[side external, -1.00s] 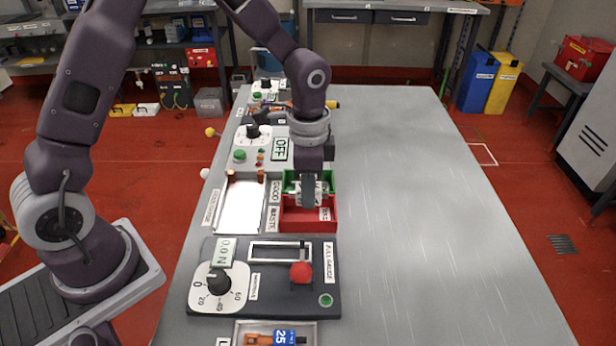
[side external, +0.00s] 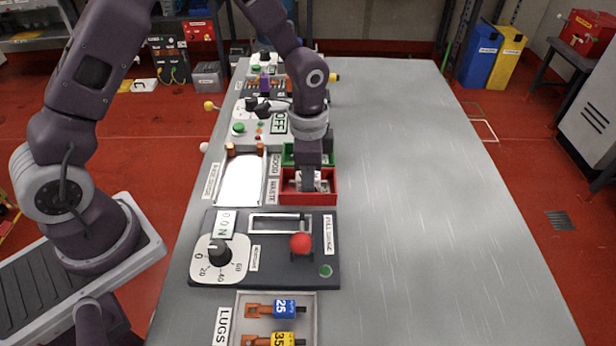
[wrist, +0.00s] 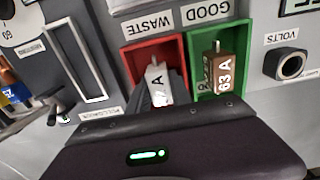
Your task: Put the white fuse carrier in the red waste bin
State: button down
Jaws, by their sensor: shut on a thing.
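The white fuse carrier (wrist: 157,82), with a letter A on it, is between the fingers of my gripper (wrist: 163,97) in the wrist view. My gripper is shut on it. In the side view my gripper (side external: 309,182) points down into the red waste bin (side external: 308,199), and a little of the white carrier (side external: 323,184) shows beside the fingers. The red bin (wrist: 129,62) surrounds the carrier in the wrist view, by the WASTE label. Whether the carrier touches the bin floor is hidden.
The green bin (wrist: 238,30) adjoins the red one and holds a brown fuse carrier (wrist: 221,72) marked 63 A. A dark gauge panel (side external: 280,270) with a red knob stands in front of the bins. The lugs tray (side external: 308,312) is nearer. The table's right side (side external: 420,190) is clear.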

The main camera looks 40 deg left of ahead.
jog(key=shift+f, duration=0.25)
jog(key=c, duration=1.1)
grip_release()
jog(key=shift+r, duration=3.8)
jog(key=s+a+r+n+t, duration=0.2)
jog(key=s+r+n, duration=0.1)
jog(key=s+r, duration=0.3)
jog(key=s+a+r+n+t, duration=0.1)
jog(key=s+a+r+n, duration=0.1)
jog(key=s+r, duration=0.45)
jog(key=s+r+n+t, duration=0.1)
jog(key=s, duration=0.2)
jog(key=s+r+n, duration=0.1)
jog(key=s, duration=0.2)
jog(key=s+r+n+t, duration=0.1)
jog(key=s+r+n, duration=0.1)
jog(key=s, duration=0.1)
jog(key=shift+a+r+t, duration=0.1)
jog(key=shift+a+t, duration=0.2)
jog(key=shift+a, duration=0.05)
